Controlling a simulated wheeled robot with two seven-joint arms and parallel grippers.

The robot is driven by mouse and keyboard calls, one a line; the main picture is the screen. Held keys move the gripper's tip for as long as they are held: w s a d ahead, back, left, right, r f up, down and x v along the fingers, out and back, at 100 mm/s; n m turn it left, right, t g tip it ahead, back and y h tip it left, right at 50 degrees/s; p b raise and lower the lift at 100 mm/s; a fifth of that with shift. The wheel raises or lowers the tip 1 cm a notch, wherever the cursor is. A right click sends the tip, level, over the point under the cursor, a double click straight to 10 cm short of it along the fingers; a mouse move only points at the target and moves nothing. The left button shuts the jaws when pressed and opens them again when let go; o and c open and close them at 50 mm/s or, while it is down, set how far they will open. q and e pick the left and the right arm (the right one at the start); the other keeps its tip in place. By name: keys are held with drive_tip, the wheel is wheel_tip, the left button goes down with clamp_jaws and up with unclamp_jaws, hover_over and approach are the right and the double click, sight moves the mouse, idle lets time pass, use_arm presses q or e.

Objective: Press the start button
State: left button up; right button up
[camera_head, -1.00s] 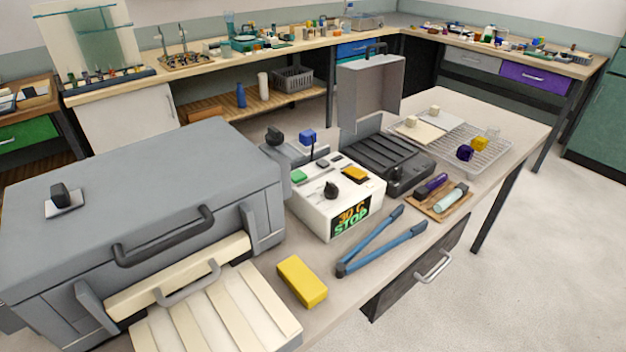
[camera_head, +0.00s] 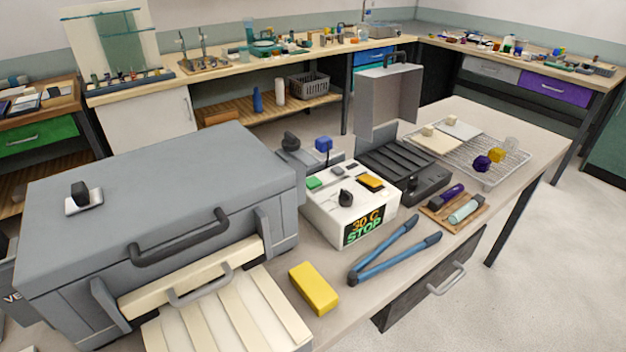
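The white control box (camera_head: 333,217) stands on the bench right of the large grey furnace-like unit. Its dark display (camera_head: 366,228) reads "30 C" and "STOP". On its top are a green button (camera_head: 314,183), a yellow button (camera_head: 371,181) and a black knob (camera_head: 346,198). A blue knob-like part (camera_head: 323,144) stands behind it. I cannot read any label on the buttons. Neither of my grippers is in view.
The grey unit (camera_head: 160,183) fills the left, with a cream slatted tray (camera_head: 225,318) in front. A yellow block (camera_head: 314,288), blue tongs (camera_head: 396,260) and a wooden tray (camera_head: 429,212) lie near the front edge. A black ridged device (camera_head: 404,170) and wire rack (camera_head: 508,165) stand right.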

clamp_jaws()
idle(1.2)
